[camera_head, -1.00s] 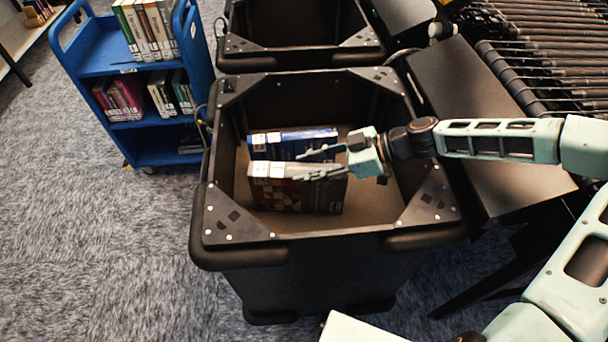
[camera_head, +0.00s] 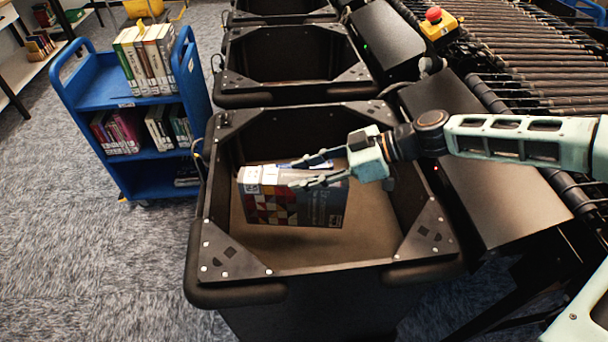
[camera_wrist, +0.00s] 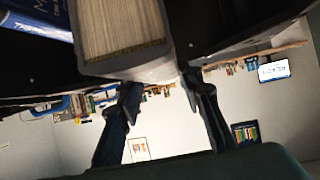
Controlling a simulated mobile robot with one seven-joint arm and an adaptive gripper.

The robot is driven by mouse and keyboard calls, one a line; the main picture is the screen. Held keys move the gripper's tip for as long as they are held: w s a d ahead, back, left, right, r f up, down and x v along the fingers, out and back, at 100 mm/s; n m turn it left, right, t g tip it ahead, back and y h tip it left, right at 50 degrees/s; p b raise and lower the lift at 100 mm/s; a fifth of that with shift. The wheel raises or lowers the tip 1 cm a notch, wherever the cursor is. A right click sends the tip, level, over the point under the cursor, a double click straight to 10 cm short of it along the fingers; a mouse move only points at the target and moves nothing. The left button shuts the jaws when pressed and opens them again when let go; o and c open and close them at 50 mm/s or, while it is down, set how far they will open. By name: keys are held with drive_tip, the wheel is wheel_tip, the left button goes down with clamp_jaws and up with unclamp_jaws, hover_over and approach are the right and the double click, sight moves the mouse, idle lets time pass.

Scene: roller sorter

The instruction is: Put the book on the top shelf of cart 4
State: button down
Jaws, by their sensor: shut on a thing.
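A thick book (camera_head: 320,207) with a dark cover and a red and white checked patch is between the fingers of my gripper (camera_head: 308,174). My gripper is shut on it and holds it upright inside the black bin (camera_head: 232,290), seemingly just above the bin floor. The wrist view shows the held book's page edges (camera_wrist: 122,35) between the two fingers (camera_wrist: 163,88). A blue cart (camera_head: 105,92) stands at the left, with several books (camera_head: 148,58) on its top shelf and bare shelf to their left. I cannot read a cart number.
A second, blue book (camera_wrist: 38,22) lies in the bin, mostly hidden behind the held one in the head view. More black bins (camera_head: 290,92) stand behind, and a roller conveyor (camera_head: 530,60) is at the right. Carpet (camera_head: 90,250) is clear at left.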

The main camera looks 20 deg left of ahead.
drive_tip(key=shift+r, duration=0.2)
wheel_tip(320, 180, up, 17)
drive_tip(key=p, duration=1.1)
idle(0.6)
